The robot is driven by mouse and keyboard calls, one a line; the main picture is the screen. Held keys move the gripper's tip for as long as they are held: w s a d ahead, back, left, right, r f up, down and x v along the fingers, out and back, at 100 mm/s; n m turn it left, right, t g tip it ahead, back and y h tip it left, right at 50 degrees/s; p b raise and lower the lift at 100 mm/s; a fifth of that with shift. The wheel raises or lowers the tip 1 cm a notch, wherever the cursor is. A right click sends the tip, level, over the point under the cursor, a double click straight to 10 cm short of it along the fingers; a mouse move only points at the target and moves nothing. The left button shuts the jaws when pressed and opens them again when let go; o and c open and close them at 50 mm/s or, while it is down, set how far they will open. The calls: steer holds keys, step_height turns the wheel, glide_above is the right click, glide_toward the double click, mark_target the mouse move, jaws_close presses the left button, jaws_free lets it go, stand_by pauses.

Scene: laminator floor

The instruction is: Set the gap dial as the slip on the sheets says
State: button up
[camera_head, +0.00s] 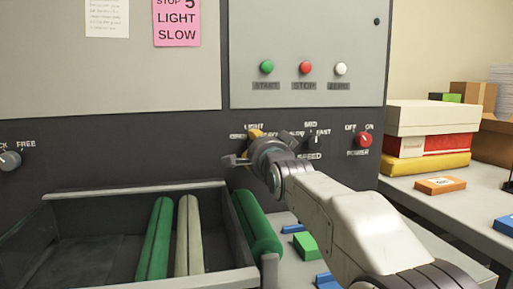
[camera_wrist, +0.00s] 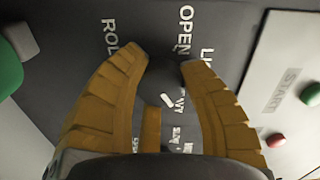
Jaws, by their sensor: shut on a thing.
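My gripper (camera_head: 254,136) is at the dark panel, directly below the LIGHT label in the head view. In the wrist view its two yellow-brown fingers (camera_wrist: 160,62) are shut on the dark gap dial (camera_wrist: 168,82), one on each side. A short white mark shows between the fingers; I cannot tell surely which label it points to. The labels OPEN, part of ROLL and the start of LIGHT show around it. In the head view my gripper hides the dial. A pink slip (camera_head: 177,20) at the top reads STOP 5, LIGHT, SLOW.
The speed dial (camera_head: 310,137) is close right of my gripper, then the red power knob (camera_head: 363,139). Green, red and white buttons (camera_head: 304,67) sit above. A roller tray (camera_head: 150,197) lies below left. A side table with boxes (camera_head: 430,117) stands right.

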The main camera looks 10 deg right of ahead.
steer(key=o, duration=1.2)
steer(key=shift+w+a, duration=0.1)
steer(key=s, duration=1.2)
steer(key=shift+s+p, duration=0.1)
steer(key=shift+p, duration=0.25)
